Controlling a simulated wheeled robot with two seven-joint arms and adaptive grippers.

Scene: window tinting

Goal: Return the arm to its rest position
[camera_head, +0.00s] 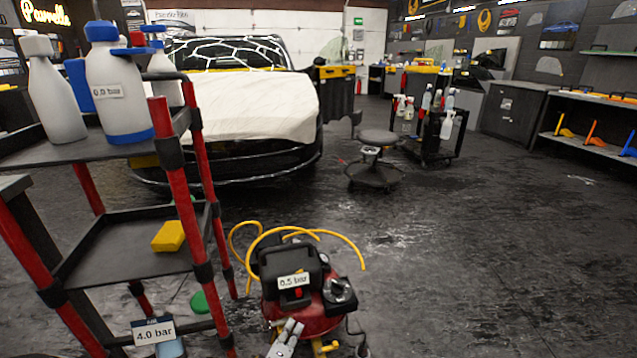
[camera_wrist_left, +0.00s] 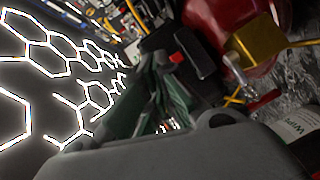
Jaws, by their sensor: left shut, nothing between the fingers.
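My left gripper (camera_head: 293,327) shows at the bottom of the head view as two pale grey fingertips, shut and empty. It is in front of the red compressor (camera_head: 318,318), which has a black top with a "0.5 bar" label and a yellow hose (camera_head: 345,238) looping behind it. I cannot tell how far apart they are. In the left wrist view the gripper's fingers (camera_wrist_left: 163,75) point toward the compressor's red tank (camera_wrist_left: 215,18) and black housing. My right gripper is in neither view.
A red-and-black shelf cart (camera_head: 120,243) stands close on the left, with spray bottles on top and a yellow sponge (camera_head: 169,236) below. A covered car (camera_head: 240,105) and a round stool (camera_head: 377,140) stand farther back. The floor at right is clear.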

